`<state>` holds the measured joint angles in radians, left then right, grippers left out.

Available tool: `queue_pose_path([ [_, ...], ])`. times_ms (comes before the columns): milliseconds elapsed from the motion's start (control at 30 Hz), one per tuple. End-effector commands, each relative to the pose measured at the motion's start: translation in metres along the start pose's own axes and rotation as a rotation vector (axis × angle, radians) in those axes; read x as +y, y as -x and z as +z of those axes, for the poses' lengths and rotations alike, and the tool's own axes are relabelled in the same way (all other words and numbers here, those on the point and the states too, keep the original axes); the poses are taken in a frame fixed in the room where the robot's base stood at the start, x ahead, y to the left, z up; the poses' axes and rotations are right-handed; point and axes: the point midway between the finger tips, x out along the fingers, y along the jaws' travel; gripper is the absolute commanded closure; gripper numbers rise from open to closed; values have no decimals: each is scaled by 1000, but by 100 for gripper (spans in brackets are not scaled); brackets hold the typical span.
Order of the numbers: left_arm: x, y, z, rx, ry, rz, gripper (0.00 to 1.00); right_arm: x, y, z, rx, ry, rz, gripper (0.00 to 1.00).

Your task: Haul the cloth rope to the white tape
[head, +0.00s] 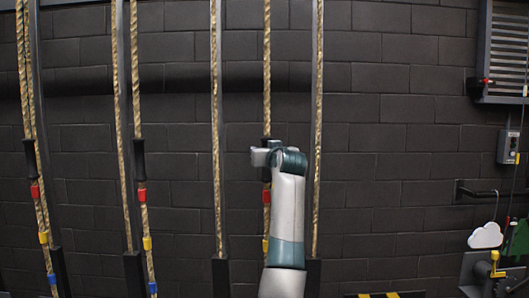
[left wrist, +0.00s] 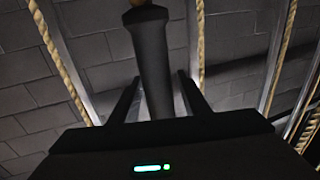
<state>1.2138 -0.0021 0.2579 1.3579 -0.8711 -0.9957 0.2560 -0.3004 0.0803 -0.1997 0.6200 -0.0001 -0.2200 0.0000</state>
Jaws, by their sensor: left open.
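A tan rope (head: 267,60) hangs in the middle of the head view, with a black grip (head: 266,139) partly hidden behind my left arm. Below the grip are a red band (head: 266,195) and a yellow band (head: 265,245). My left gripper (head: 262,156) is at the height of this grip, its fingers mostly hidden there. In the left wrist view, the gripper (left wrist: 158,85) is open, with the black grip (left wrist: 152,55) standing between its two fingers, a gap showing on each side. No white tape is visible. My right gripper is out of view.
Two more ropes with black grips (head: 139,160) (head: 29,158) and coloured bands hang to the left. Plain rope runs (head: 216,120) (head: 318,120) hang on both sides of my arm. A white cloud shape (head: 485,236) and a control box (head: 508,147) are at right.

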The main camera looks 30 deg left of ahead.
Motion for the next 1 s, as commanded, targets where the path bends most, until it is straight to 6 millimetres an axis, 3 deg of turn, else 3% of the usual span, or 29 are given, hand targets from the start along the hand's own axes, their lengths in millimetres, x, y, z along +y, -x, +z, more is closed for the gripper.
queue_pose_path([
  [367, 0, 23, 3, 2, 2, 1, 58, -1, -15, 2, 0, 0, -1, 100],
  [1000, 0, 144, 3, 1, 4, 2, 58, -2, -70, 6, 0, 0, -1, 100],
])
